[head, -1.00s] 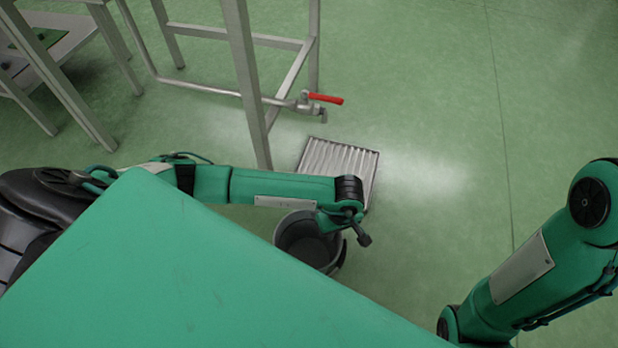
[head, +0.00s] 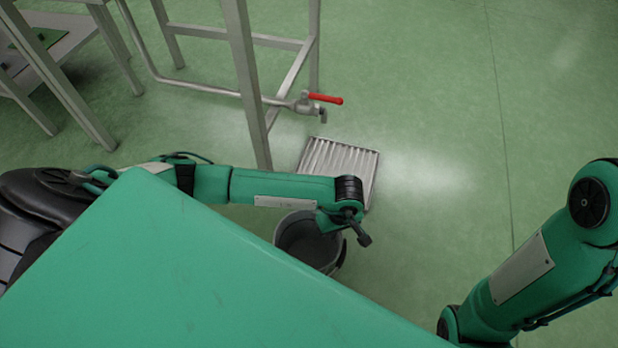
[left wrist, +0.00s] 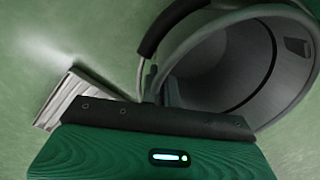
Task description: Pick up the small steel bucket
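The small grey steel bucket (head: 307,242) stands on the floor under the end of my left arm, which hides part of its top. The left wrist view looks into its open mouth (left wrist: 218,62). Its handle with a thick black grip (left wrist: 165,28) lies beside the rim there. My left gripper (head: 338,221) is over the bucket's upper right edge, close to the rim. Its dark edge (left wrist: 165,118) overlaps the bucket's near side in the wrist view. The fingertips are not clear, so I cannot tell whether it touches the handle. My right gripper is out of view.
A ribbed metal floor grate (head: 340,160) lies just beyond the bucket. A metal stand (head: 245,75) with a red-handled valve (head: 325,98) rises behind it. A low table (head: 60,45) is at upper left. The green floor (head: 450,130) to the right is clear.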

